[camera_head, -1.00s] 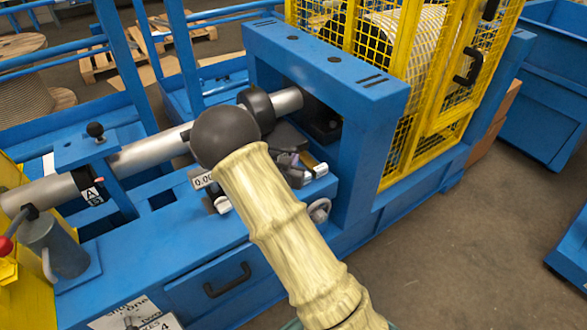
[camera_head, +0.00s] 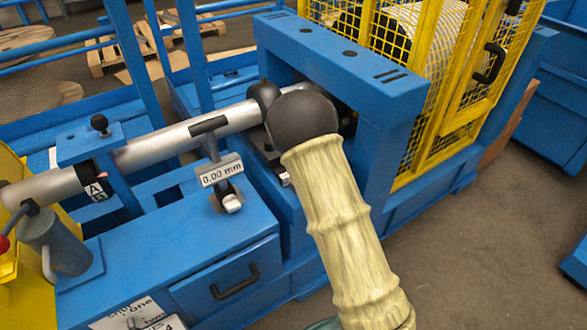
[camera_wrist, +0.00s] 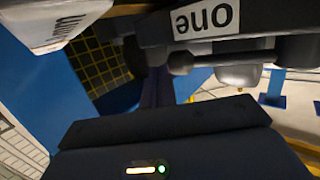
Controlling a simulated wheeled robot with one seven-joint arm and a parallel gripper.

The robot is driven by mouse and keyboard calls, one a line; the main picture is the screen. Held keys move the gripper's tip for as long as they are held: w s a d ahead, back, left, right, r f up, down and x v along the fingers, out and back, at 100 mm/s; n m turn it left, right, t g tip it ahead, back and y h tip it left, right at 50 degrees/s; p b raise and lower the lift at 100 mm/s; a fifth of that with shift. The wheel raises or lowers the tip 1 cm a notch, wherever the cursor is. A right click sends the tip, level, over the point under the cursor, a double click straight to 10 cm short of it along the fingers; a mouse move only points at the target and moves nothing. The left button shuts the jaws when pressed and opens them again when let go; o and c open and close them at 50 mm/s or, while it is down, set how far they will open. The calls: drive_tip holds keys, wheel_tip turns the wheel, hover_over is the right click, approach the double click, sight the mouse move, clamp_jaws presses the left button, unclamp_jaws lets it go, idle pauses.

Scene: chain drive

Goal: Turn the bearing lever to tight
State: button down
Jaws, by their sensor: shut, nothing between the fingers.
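I cannot tell for sure which part is the bearing lever; no tight mark is readable. A black T-shaped handle (camera_head: 208,126) stands by the shaft (camera_head: 150,150), above a readout (camera_head: 219,170) showing 0.00 mm. A black collar (camera_head: 263,94) sits on the shaft, partly behind my arm's dark ball joint. In the head view that joint hides my gripper. In the wrist view my gripper (camera_wrist: 157,92) is shut and empty, its dark body across the bottom. Ahead of it are a label reading "one" upside down (camera_wrist: 205,18) and a grey rounded part (camera_wrist: 240,75). No contact is clear.
A blue frame (camera_head: 345,60) arches over the shaft's right end, beside a yellow mesh guard (camera_head: 440,100). A drawer with a black handle (camera_head: 234,283) is in front. A red-knobbed part (camera_head: 4,243) is at far left.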

drive_tip(key=shift+w, duration=0.95)
drive_tip(key=shift+d, duration=0.1)
drive_tip(key=shift+d, duration=0.15)
drive_tip(key=shift+s+d, duration=0.1)
drive_tip(key=shift+s, duration=0.25)
drive_tip(key=s+d+r, duration=0.2)
drive_tip(key=s+d, duration=0.4)
drive_tip(key=s, duration=0.5)
drive_tip(key=shift+r+b, duration=0.3)
drive_tip(key=shift+r, duration=0.05)
drive_tip(key=shift+d, duration=0.15)
drive_tip(key=shift+w, duration=0.1)
